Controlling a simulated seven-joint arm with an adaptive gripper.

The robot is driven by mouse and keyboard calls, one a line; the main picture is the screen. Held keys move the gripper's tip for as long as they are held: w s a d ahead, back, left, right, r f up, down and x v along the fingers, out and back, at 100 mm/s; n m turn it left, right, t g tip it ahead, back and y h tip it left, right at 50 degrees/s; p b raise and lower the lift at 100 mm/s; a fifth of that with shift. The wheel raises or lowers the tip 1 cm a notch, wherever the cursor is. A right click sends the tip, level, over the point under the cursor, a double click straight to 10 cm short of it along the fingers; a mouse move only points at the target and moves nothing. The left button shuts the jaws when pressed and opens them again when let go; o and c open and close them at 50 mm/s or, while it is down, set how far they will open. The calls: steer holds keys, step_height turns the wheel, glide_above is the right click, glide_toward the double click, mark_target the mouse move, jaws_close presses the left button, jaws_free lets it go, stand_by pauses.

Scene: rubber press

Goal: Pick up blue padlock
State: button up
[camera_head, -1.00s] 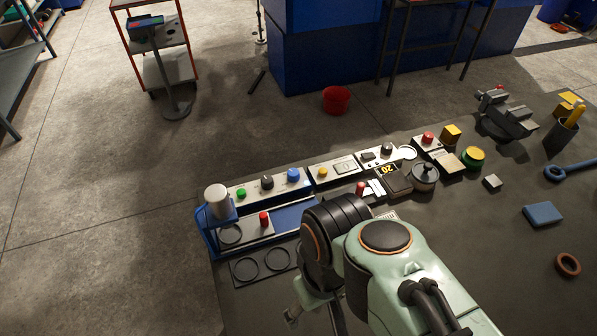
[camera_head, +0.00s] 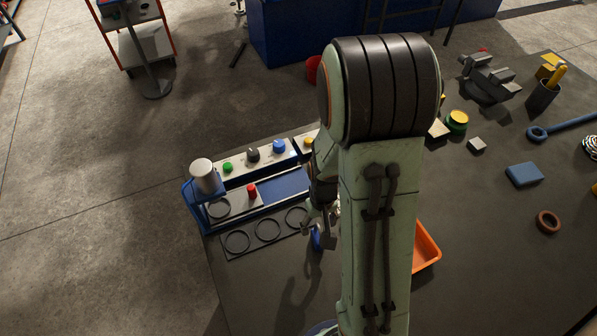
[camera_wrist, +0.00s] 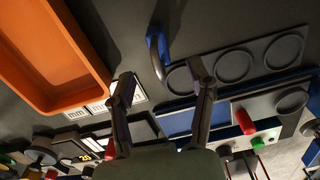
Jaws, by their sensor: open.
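A small blue object that looks like the blue padlock (camera_head: 317,238) lies on the dark table just right of the plate with ring recesses, partly hidden by my gripper in the head view. In the wrist view the blue padlock (camera_wrist: 156,45) shows as a curved blue shape with a dark middle, just beyond the fingertips. My gripper (camera_wrist: 161,68) is open and empty, its two fingers spread above the table. In the head view my gripper (camera_head: 318,218) hangs over the table beside the padlock, partly behind my arm.
The plate with round recesses (camera_head: 251,249) lies left of the padlock, with the blue-framed button panel (camera_head: 285,187) behind it. An orange tray (camera_head: 427,250) sits to the right, partly hidden by my arm. The front left of the table is clear.

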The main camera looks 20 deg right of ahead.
mark_target(318, 236)
step_height(318, 236, down, 7)
steer(key=shift+s+r, duration=0.1)
stand_by(0.3)
steer(key=shift+c, duration=0.3)
jaws_close()
